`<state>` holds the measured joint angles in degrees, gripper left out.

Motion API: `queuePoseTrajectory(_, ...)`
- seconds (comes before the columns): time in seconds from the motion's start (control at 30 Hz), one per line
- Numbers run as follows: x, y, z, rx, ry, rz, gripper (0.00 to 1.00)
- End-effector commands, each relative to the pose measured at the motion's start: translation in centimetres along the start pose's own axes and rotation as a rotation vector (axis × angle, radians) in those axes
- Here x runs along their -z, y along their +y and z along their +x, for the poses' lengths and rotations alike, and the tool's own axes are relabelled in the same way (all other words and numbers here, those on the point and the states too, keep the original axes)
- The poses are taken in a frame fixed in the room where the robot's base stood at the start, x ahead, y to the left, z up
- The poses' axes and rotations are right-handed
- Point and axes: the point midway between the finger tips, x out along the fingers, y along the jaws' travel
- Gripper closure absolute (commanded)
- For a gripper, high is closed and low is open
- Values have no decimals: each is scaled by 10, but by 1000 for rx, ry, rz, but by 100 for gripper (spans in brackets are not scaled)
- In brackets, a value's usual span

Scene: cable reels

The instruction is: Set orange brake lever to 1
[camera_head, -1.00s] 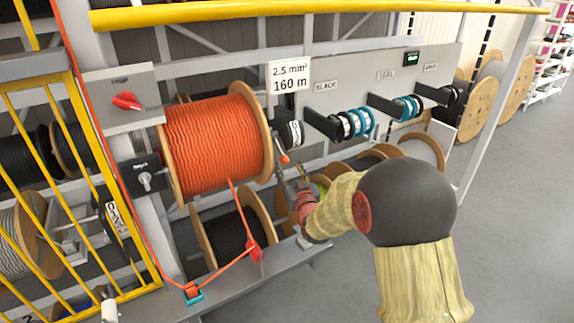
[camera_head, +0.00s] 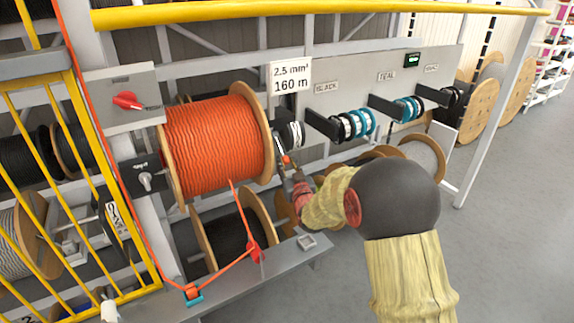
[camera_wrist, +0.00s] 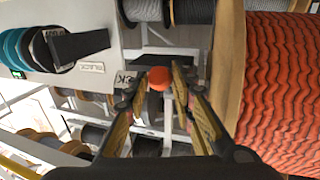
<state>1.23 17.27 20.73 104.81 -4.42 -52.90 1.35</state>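The orange-tipped brake lever (camera_head: 286,160) is at the right side of the big orange cable reel (camera_head: 215,145). Its round orange knob (camera_wrist: 160,79) shows in the wrist view between my two fingers, near their tips. My gripper (camera_head: 291,174) is just below the knob in the head view. My gripper is open in the wrist view, with a finger on each side of the knob. I cannot tell whether either finger touches it. The lever's shaft is mostly hidden, and no 0 or 1 mark for it is readable.
A grey panel with black and teal cable rolls (camera_head: 355,124) stands right of the lever. A sign reading 160 m (camera_head: 291,78) hangs above. A black reel (camera_head: 235,231) is below the orange one. A red rotary switch (camera_head: 128,101) is at left. The floor (camera_head: 500,225) at right is clear.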

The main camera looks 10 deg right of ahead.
Motion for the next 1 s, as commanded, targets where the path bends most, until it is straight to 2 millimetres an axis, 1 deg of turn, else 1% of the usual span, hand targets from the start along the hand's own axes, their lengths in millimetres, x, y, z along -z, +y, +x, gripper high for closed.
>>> queuePoseTrajectory(0.03,0,0,0,1,0,0,80)
queuePoseTrajectory(0.4,0,0,0,1,0,0,100)
queuePoseTrajectory(0.83,0,0,0,1,-1,-1,100)
queuePoseTrajectory(1.0,4,0,-1,1,-19,-6,100)
